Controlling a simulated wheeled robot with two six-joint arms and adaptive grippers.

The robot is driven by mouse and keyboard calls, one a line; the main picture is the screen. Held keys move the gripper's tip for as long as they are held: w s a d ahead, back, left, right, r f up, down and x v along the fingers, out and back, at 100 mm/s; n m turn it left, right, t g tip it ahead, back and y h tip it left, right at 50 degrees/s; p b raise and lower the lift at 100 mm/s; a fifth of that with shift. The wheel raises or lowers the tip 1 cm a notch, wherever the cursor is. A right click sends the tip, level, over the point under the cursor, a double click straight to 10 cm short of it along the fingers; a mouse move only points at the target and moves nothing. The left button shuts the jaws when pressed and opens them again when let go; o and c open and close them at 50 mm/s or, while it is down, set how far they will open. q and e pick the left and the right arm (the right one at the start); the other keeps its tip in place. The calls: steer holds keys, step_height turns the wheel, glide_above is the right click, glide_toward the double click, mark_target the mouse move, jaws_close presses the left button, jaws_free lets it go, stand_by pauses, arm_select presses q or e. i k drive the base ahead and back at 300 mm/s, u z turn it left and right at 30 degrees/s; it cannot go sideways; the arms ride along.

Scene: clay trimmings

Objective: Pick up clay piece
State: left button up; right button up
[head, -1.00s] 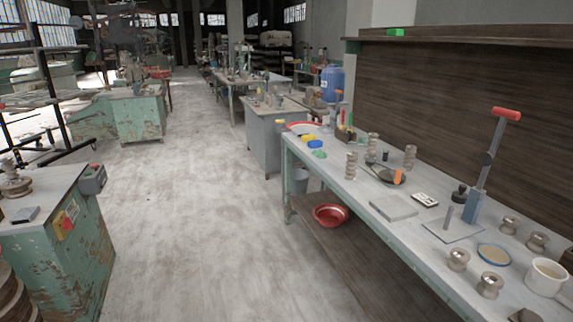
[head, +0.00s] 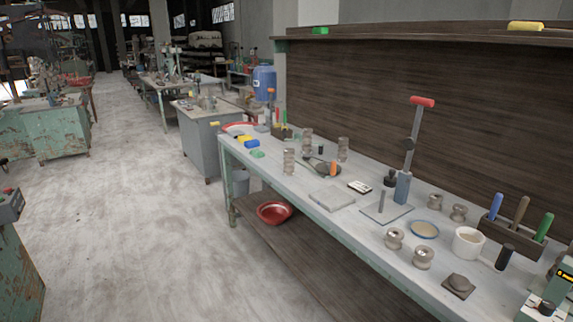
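I cannot pick out the clay piece for certain in the head view. A small brown-grey lump on a flat square base (head: 459,286) lies near the front edge of the long workbench (head: 300,214), at the lower right. A flat grey slab (head: 331,199) lies farther along the same bench. Neither of my grippers shows in this view.
A red-handled upright press (head: 408,165) stands on the bench, with metal spools (head: 394,238) and a tool rack (head: 515,230) nearby. A red bowl (head: 274,212) is on the lower shelf. The concrete floor (head: 130,220) left of the bench is clear.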

mark_target(289, 154)
steer(key=u, duration=0.45)
steer(key=i, duration=1.85)
steer(key=z, duration=0.6)
